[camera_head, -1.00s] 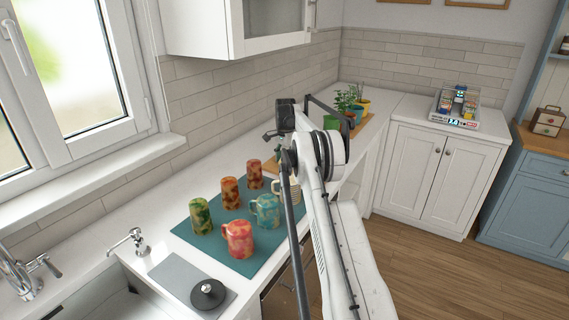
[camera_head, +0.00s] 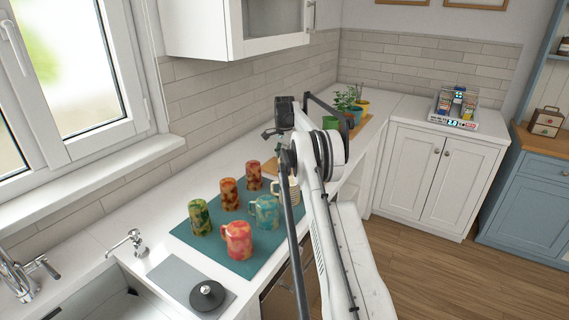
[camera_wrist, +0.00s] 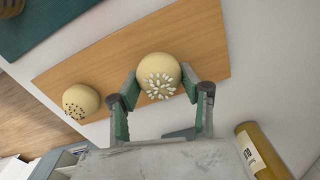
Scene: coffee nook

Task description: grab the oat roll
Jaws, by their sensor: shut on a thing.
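The oat roll (camera_wrist: 158,70) is a round pale bun with white flakes on top, in the middle of the wrist view. My gripper (camera_wrist: 160,84) is shut on it, with one green-padded finger against each side. The roll is over the wooden board (camera_wrist: 205,42); I cannot tell whether it still touches the board. A second bun with dark seeds (camera_wrist: 81,101) sits to the left, apart from my fingers. In the head view my own arm hides the gripper and both buns.
A yellow bottle-like item (camera_wrist: 262,150) lies at lower right in the wrist view. In the head view, several coloured mugs stand on a teal mat (camera_head: 205,246) left of my arm. Potted plants (camera_head: 347,100) stand behind it. A wire tray (camera_head: 440,117) is on the far counter.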

